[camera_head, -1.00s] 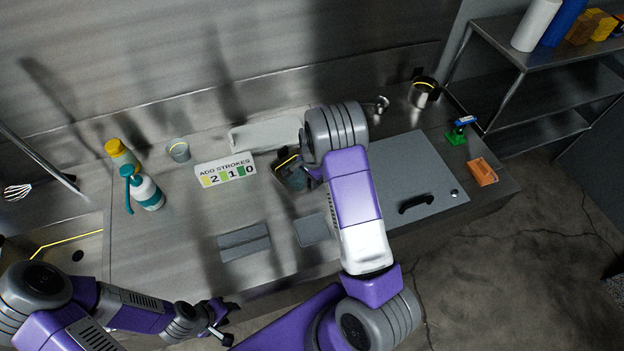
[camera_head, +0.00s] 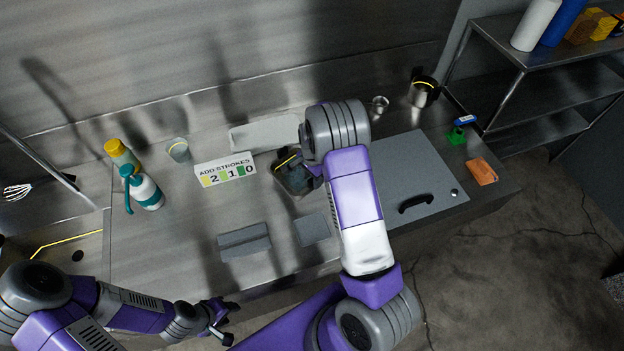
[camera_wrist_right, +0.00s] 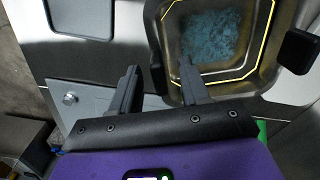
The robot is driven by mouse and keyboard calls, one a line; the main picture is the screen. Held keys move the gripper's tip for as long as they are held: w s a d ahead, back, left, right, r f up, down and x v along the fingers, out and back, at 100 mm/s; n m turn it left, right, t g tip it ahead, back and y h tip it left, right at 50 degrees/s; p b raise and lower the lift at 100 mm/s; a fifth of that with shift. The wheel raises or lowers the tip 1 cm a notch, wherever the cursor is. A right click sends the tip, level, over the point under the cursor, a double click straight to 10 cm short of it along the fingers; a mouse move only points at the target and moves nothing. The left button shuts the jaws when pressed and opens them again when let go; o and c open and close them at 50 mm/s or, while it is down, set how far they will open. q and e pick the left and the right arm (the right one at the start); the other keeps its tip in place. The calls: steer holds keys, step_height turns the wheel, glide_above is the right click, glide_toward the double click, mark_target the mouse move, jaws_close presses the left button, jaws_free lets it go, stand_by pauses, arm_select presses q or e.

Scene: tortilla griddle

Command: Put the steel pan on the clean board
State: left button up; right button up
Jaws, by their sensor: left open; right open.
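The steel pan (camera_head: 294,180) sits on the counter left of my right arm. It is squarish, with a yellow line inside the rim and two black handles. The right wrist view shows blue-grey residue in the pan (camera_wrist_right: 212,38). My right gripper (camera_wrist_right: 158,82) is open, its fingers either side of the near black handle; whether they are level with it I cannot tell. In the head view the right arm hides part of this. My left gripper (camera_head: 226,322) is open and empty at the front edge. A pale board (camera_head: 268,133) lies behind the pan; I cannot tell if it is the clean board.
A small dark grey pad (camera_head: 312,230) and a grey folded piece (camera_head: 244,241) lie in front. A sign (camera_head: 225,170), cup (camera_head: 178,150) and bottles (camera_head: 146,192) stand left. A grey panel with a black handle (camera_head: 415,203) is right; a pot (camera_head: 421,94) stands behind.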

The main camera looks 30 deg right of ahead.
step_height(320, 180, up, 11)
steer(key=shift+f, duration=0.2)
steer(key=shift+s, duration=0.15)
stand_by(0.4)
